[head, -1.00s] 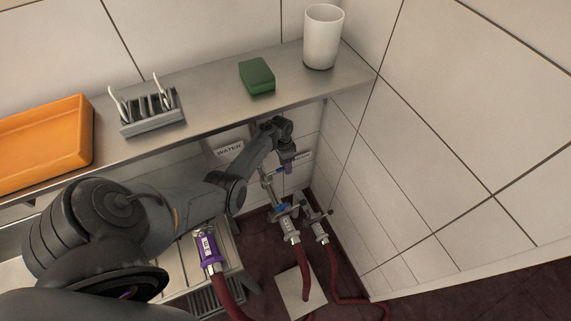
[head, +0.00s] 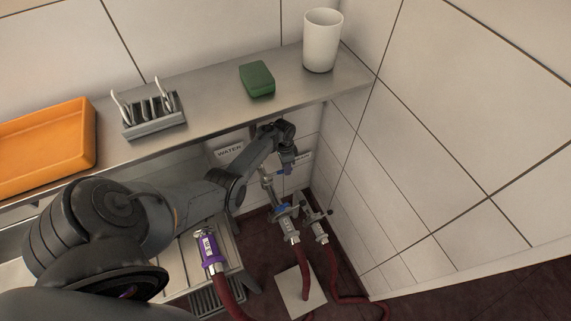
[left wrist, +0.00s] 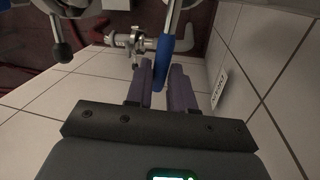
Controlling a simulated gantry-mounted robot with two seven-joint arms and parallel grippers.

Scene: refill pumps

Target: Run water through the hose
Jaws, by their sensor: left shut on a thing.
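My left gripper (head: 288,166) reaches below the steel shelf in the head view. In the left wrist view my left gripper (left wrist: 161,85) has its two purple-grey fingers closed on either side of a blue lever handle (left wrist: 164,57). The pipe and metal valve fittings (left wrist: 135,40) lie beyond the fingers. In the head view a metal coupling (head: 291,229) joins a red hose (head: 305,270) below the piping. A purple nozzle (head: 209,249) on another red hose (head: 231,298) rests at the steel bench. Water flow cannot be seen. My right gripper is not in view.
A sign reading WATER (head: 229,152) is on the back wall. A second coupling (head: 320,232) stands close to the tiled right wall (head: 450,170). The shelf (head: 215,105) above carries an orange tray (head: 45,135), a rack (head: 155,117), a green sponge (head: 257,79) and a white cup (head: 322,42).

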